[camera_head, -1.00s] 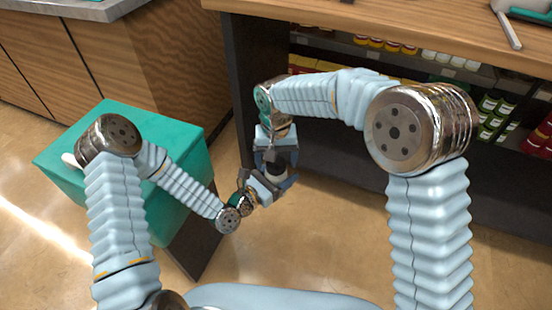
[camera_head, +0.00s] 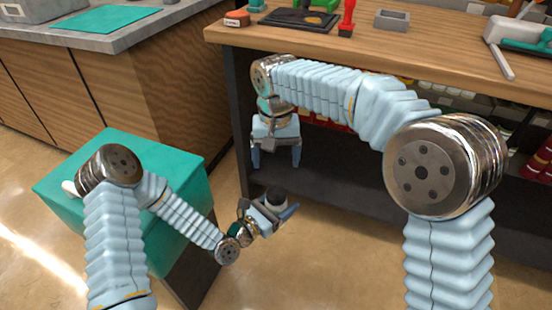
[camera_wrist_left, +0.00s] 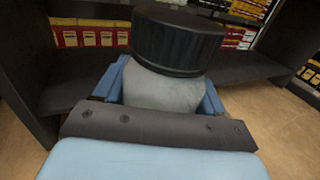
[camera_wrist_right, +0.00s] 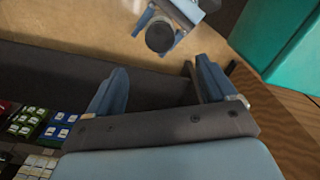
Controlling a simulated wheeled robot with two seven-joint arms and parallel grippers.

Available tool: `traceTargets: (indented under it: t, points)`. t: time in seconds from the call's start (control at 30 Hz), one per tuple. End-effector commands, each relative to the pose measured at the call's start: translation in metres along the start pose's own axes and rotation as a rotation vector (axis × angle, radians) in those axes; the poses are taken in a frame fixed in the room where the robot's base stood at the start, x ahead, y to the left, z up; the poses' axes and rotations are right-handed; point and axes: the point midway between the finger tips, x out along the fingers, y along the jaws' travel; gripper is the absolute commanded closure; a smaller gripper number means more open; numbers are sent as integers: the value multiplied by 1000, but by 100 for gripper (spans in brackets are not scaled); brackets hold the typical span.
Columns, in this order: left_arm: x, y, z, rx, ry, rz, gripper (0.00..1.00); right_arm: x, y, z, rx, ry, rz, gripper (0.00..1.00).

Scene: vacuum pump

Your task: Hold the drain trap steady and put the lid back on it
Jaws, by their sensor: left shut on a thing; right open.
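The drain trap (camera_wrist_left: 160,92) is a pale grey cup, held between the fingers of my left gripper (camera_wrist_left: 162,98). The black ribbed lid (camera_wrist_left: 178,42) sits on top of it, touching; I cannot tell whether it is fully seated. In the head view the dark lid (camera_head: 276,194) shows above my left gripper (camera_head: 272,213), and the cup is mostly hidden. My right gripper (camera_head: 276,160) is open and empty, above and apart from the lid. In the right wrist view, the lid (camera_wrist_right: 160,36) lies beyond the open fingers of this gripper (camera_wrist_right: 160,78).
A wooden workbench (camera_head: 400,62) with tools on top and stocked shelves below stands behind my right arm. A teal-topped box (camera_head: 180,165) stands beside my left arm. A counter (camera_head: 100,28) is at the back left. Open floor (camera_head: 310,230) lies right of the trap.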

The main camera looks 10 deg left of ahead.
Motion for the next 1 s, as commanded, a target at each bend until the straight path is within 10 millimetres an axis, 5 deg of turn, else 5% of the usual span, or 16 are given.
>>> traceTargets:
  t: [0.27, 0.43, 0.57, 0.7, 0.83, 1.0]
  points:
    - [0, 0, 0, 0, -1, 0, 100, 1, 1, -1, 3, 0, -1, 15]
    - [0, 0, 0, 0, -1, 0, 100, 32, 35, -12, 78, 3, -35, 15]
    - [0, 0, 0, 0, -1, 0, 100, 102, 94, -8, 259, -41, -86, 15]
    - [0, 0, 0, 0, -1, 0, 100, 209, 141, 33, 412, -100, -170, 15]
    - [0, 0, 1, 0, -1, 0, 100, 289, 142, 82, 360, -78, -265, 15]
    - [0, 0, 1, 0, -1, 0, 100, 346, 137, 151, 320, -19, -344, 15]
